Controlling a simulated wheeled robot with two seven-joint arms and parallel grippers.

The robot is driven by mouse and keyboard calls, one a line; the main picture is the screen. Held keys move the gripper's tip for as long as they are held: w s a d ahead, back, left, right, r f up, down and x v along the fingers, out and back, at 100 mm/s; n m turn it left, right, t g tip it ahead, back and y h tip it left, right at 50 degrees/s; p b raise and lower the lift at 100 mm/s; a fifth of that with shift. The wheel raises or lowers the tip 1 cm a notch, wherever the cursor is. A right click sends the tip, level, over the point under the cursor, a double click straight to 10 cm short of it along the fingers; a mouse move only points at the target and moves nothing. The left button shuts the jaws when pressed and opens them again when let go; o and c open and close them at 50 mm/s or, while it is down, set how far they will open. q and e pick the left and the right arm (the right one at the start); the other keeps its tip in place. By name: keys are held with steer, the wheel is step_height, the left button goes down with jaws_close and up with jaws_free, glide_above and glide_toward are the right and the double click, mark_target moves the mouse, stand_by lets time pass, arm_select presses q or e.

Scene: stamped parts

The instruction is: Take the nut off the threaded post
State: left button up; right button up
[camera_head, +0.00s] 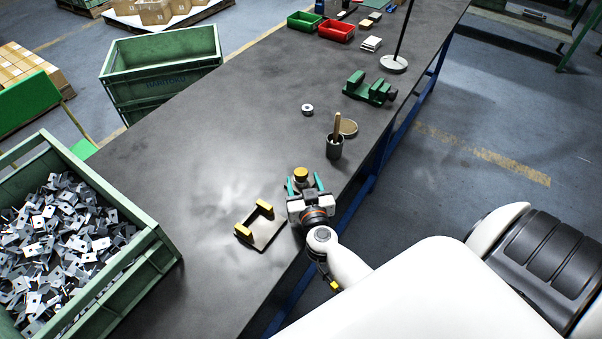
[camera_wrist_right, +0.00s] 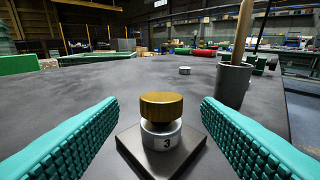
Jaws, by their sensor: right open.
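The brass-coloured round nut (camera_head: 301,173) sits on top of the post. In the right wrist view the nut (camera_wrist_right: 161,105) is level above a pale collar (camera_wrist_right: 161,136) marked 3, with a dark gap between them. The collar stands on a square dark base plate (camera_wrist_right: 186,151). The post's thread is hidden. My right gripper (camera_head: 305,183) is open, with its teal ribbed fingers spread on both sides of the nut. In the right wrist view the fingers (camera_wrist_right: 160,112) are clear of the nut and hold nothing. My left gripper is not in view.
A plate with yellow blocks (camera_head: 262,230) lies to the left. A green vise (camera_head: 368,88) is farther back. The table's middle left (camera_head: 190,150) is clear.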

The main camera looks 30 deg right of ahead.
mark_target(302, 177)
steer(key=x, duration=0.4)
steer(key=shift+w+d+r, duration=0.1)
steer(key=shift+w, duration=0.05)
steer(key=shift+r, duration=0.1)
steer(key=shift+c, duration=0.8)
steer(key=c, duration=0.9)
step_height(302, 177, up, 9)
steer(key=p, duration=0.5)
steer(key=shift+p, duration=0.3)
steer(key=shift+r, duration=0.55)
steer(key=s+a+r+n+t+y, duration=0.1)
steer(key=s+a+r+n+y, duration=0.3)
steer(key=s+a+r, duration=0.8)
steer(key=s+a+y, duration=0.1)
steer(key=s+y, duration=0.1)
steer(key=s, duration=0.1)
steer(key=shift+a+n, duration=0.25)
steer(key=shift+n, duration=0.05)
